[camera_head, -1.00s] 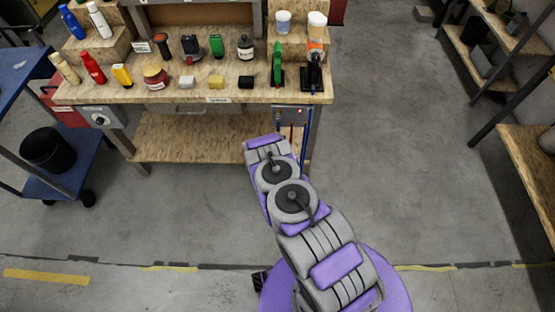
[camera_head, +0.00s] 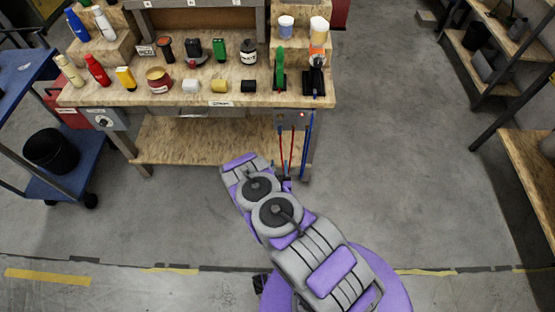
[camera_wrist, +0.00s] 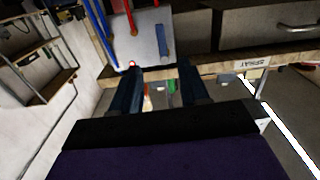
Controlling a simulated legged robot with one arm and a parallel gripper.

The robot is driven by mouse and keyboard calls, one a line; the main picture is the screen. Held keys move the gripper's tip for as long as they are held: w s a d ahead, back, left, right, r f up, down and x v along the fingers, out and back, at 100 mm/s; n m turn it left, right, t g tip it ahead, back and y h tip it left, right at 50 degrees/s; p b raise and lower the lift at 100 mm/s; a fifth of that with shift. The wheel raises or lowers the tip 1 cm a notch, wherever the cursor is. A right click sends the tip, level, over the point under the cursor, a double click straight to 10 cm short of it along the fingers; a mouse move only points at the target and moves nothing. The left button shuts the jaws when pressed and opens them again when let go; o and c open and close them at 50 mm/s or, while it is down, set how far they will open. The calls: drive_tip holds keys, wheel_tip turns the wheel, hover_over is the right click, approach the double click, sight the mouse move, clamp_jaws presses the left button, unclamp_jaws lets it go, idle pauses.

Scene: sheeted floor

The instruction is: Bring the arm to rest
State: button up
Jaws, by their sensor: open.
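My arm (camera_head: 278,212) is folded over my purple body in the head view, its far end in front of the workbench (camera_head: 205,98). My gripper (camera_wrist: 158,82) shows in the wrist view as two dark fingers set apart. The fingers are open, with nothing held between them. They point towards the bench's front edge, and a gap to it cannot be judged exactly. In the head view my gripper is mostly hidden by the arm links.
A blue cart (camera_head: 60,160) stands left, shelves (camera_head: 490,60) right. Floor between bench and shelves is clear.

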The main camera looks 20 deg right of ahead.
drive_tip(key=w+a+r+m+g+y, duration=0.2)
drive_tip(key=w+a+r+m+g, duration=0.1)
drive_tip(key=w+a+r+g, duration=0.4)
drive_tip(key=s+a+r+n+g+y, duration=0.1)
drive_tip(key=s+a+r+g+y, duration=0.1)
drive_tip(key=r, duration=0.6)
drive_tip(key=s+a+r+n+g+y, duration=0.1)
drive_tip(key=s+a+r+g+y, duration=0.15)
drive_tip(key=r, duration=0.55)
drive_tip(key=s+d+r+n+g, duration=0.1)
drive_tip(key=s+d+r+g, duration=0.1)
drive_tip(key=s+r, duration=0.5)
drive_tip(key=s+d+r+n+g+h, duration=0.1)
drive_tip(key=s+d+r+g, duration=0.2)
drive_tip(key=s, duration=1.6)
drive_tip(key=s+d+r+n+g, duration=0.2)
drive_tip(key=s+d+r, duration=0.3)
drive_tip(key=s+r, duration=0.6)
drive_tip(key=s, duration=0.3)
drive_tip(key=shift+g, duration=0.35)
